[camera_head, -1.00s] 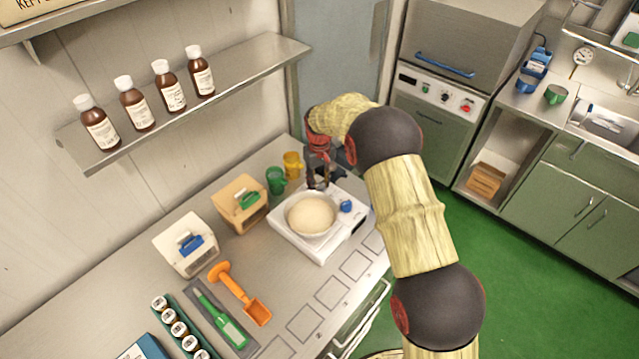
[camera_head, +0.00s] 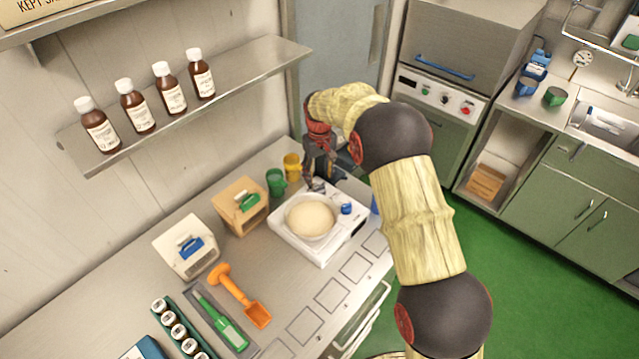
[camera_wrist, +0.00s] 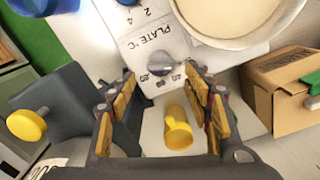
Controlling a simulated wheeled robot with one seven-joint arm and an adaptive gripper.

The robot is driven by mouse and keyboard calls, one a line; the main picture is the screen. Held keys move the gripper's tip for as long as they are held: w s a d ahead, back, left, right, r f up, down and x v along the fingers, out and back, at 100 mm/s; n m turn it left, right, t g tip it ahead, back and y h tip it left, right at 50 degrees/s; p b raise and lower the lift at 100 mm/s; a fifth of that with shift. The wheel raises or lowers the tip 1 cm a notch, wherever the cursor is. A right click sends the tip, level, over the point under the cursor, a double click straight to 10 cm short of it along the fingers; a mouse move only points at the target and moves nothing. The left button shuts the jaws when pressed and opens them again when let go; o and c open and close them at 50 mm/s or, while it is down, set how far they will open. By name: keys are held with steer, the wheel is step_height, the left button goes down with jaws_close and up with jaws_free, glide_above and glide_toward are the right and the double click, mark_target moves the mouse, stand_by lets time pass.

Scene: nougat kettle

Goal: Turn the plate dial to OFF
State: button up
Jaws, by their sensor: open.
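The plate dial (camera_wrist: 161,64) is a round grey knob on the white hot plate (camera_wrist: 205,58), beside the printed words PLATE °C. Small numbers are printed around it; its exact setting is too small to read. My gripper (camera_wrist: 166,84) is open, with its yellow-padded fingers on either side of the dial in the wrist view and nothing between them. I cannot tell whether a finger touches the dial. In the head view, my gripper (camera_head: 317,178) is at the far corner of the hot plate (camera_head: 285,231), and the dial cannot be made out there.
A pan of pale contents (camera_head: 310,215) sits on the plate, with a blue knob (camera_head: 346,208) beside it. A yellow mug (camera_head: 292,166) and a green mug (camera_head: 276,182) stand left of my gripper. A cardboard-coloured box (camera_head: 240,207) stands farther left.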

mark_target(319, 186)
step_height(319, 186, up, 7)
steer(key=shift+f, duration=0.15)
stand_by(0.5)
steer(key=s+d+f+m, duration=0.1)
steer(key=s+f, duration=0.2)
steer(key=s, duration=0.2)
steer(key=s+d+r+m+t+b, duration=0.1)
steer(key=s+d+r+t+b, duration=0.1)
steer(key=s, duration=1)
steer(key=s+d+r+m+t+b, duration=0.1)
steer(key=s+d+r+b, duration=0.4)
steer(key=s, duration=0.7)
steer(key=s+d+r+m+t+b, duration=0.1)
steer(key=s+d+r, duration=0.4)
steer(key=s, duration=0.8)
steer(key=shift+d+m+t+b, duration=0.4)
steer(key=shift+d+t+b, duration=0.4)
steer(key=shift+b, duration=0.35)
steer(key=shift+s+r, duration=0.1)
steer(key=shift+c, duration=0.9)
